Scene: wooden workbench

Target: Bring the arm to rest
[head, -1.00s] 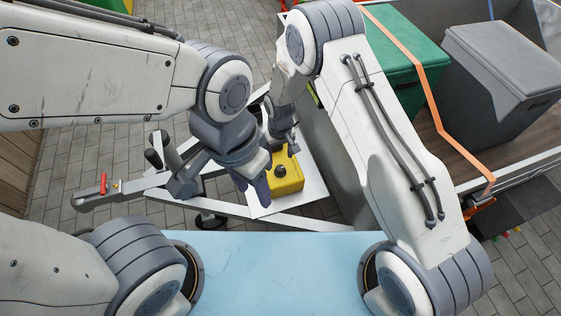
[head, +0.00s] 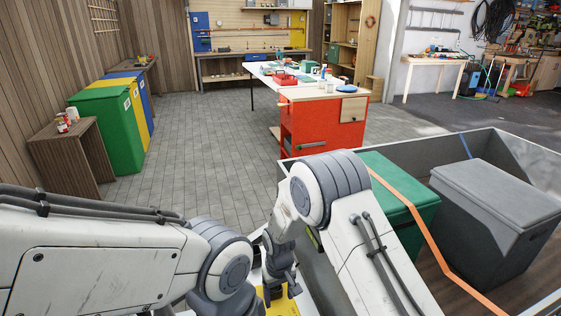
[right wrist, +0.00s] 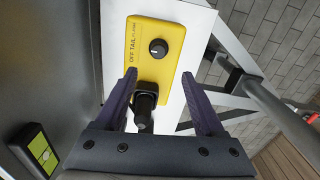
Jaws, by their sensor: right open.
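My right gripper (head: 281,290) points down near the bottom edge of the head view, over a yellow box (head: 284,307) that is mostly cut off. In the right wrist view its two dark fingers (right wrist: 159,76) are spread apart. The yellow box (right wrist: 166,32) with a black knob lies on a white plate beyond them. A black upright part (right wrist: 145,106) shows between the fingers, and I cannot tell whether either finger touches it. The gripper holds nothing that I can see. My left arm comes in from the left, its gripper hidden below the frame.
A red workbench (head: 325,122) stands ahead. Paved floor (head: 215,150) at the left middle is clear.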

